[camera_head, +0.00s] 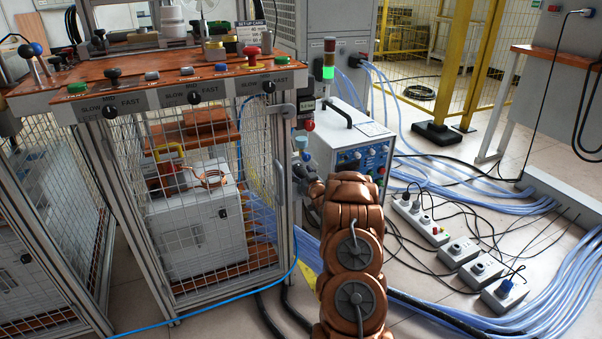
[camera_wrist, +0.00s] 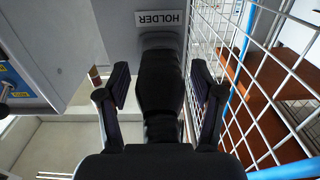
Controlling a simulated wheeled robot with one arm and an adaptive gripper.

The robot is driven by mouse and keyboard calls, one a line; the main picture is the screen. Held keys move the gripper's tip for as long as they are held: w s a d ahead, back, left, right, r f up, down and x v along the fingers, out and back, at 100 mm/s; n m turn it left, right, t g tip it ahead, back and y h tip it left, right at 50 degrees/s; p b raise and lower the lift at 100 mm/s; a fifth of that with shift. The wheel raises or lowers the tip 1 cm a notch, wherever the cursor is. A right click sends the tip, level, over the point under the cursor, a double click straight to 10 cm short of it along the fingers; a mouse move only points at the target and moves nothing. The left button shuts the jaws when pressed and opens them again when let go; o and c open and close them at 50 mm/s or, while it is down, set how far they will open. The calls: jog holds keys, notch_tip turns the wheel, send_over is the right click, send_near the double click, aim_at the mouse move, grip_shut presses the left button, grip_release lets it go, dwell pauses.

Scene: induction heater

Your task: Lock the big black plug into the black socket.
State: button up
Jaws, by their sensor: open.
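The big black plug (camera_wrist: 160,80) seems to be the thick black ribbed body in the middle of the wrist view, below a white label reading HOLDER. My gripper (camera_wrist: 160,85) is open, with one dark finger on each side of this body. Gaps show between the fingers and the body. In the head view my gripper (camera_head: 313,185) is mostly hidden behind my copper-coloured arm, beside the mesh cabinet, and the plug cannot be made out there. I cannot tell which of the sockets on the floor boxes is the black socket.
A wire-mesh cabinet (camera_head: 205,130) stands left of my arm. A blue-fronted heater unit (camera_head: 345,140) stands close behind it. Grey socket boxes (camera_head: 460,251) lie on the floor at right, among black cables and bundled blue hoses (camera_head: 550,290). Wire mesh (camera_wrist: 270,80) runs close on the right in the wrist view.

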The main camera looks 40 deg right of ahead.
jog(key=shift+p, duration=0.4)
jog(key=shift+c, duration=0.3)
dwell(0.3)
grip_shut()
dwell(0.4)
jog(key=shift+p+v, duration=0.55)
jog(key=shift+v, duration=2.3)
jog(key=shift+s, duration=0.15)
